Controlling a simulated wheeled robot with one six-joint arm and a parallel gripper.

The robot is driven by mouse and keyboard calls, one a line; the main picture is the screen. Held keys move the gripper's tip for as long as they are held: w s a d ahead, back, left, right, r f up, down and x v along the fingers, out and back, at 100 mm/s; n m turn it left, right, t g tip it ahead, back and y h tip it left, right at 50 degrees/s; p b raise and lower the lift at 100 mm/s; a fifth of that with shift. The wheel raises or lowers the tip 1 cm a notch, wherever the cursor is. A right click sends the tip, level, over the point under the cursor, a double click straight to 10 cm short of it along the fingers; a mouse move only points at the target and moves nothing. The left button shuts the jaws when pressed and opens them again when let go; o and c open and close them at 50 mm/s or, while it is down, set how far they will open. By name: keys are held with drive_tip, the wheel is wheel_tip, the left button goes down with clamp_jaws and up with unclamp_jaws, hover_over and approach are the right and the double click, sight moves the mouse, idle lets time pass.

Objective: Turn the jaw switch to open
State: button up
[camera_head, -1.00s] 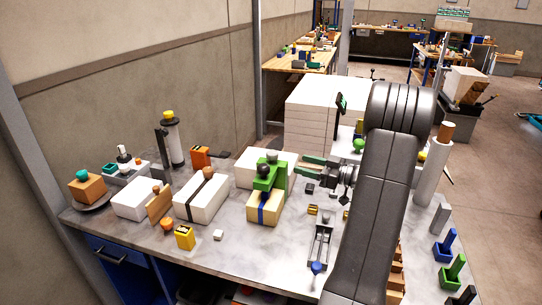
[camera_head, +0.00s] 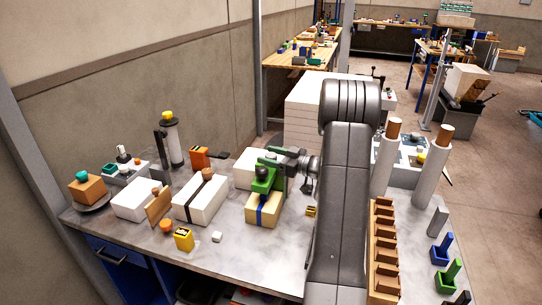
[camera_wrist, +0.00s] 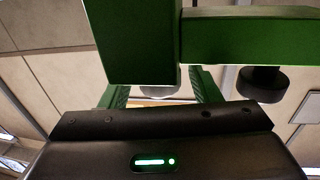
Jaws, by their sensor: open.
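A green fixture (camera_head: 264,182) with a dark round knob (camera_head: 262,173) stands on a yellow ream (camera_head: 262,212) with a blue band. I cannot tell which part is the jaw switch. My gripper (camera_head: 279,171) has come in from the right, close against the fixture. In the wrist view, a large green block (camera_wrist: 130,40) and a green bar (camera_wrist: 250,38) fill the top. A dark knob (camera_wrist: 264,84) hangs below the bar. My gripper's green fingers (camera_wrist: 162,92) are apart, with their tips partly hidden behind the block. I cannot tell whether they touch it.
White reams (camera_head: 204,197) and small blocks crowd the bench left of the fixture. A grey box (camera_head: 413,153) with knobs, white posts (camera_head: 432,160) and a wooden rack (camera_head: 384,245) are to the right. A white stack (camera_head: 300,112) stands behind.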

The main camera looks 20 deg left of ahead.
drive_tip(key=shift+c, duration=0.3)
drive_tip(key=c, duration=0.9)
drive_tip(key=shift+n+g, duration=0.3)
drive_tip(key=shift+g, duration=0.1)
drive_tip(key=n+g, duration=0.1)
drive_tip(key=g, duration=0.1)
drive_tip(key=n+g, duration=0.2)
drive_tip(key=g, duration=0.1)
drive_tip(key=shift+n+g+h, duration=0.3)
drive_tip(key=shift+n+g+h+b, duration=0.25)
drive_tip(key=shift+n+g+h, duration=0.55)
drive_tip(key=shift+n+g, duration=0.6)
drive_tip(key=shift+n+g+h+b, duration=0.25)
drive_tip(key=shift+n+g+h, duration=0.6)
drive_tip(key=shift+g, duration=0.95)
drive_tip(key=shift+n+g, duration=0.25)
drive_tip(key=shift+g, duration=0.05)
drive_tip(key=o, duration=1)
drive_tip(key=shift+c, duration=0.2)
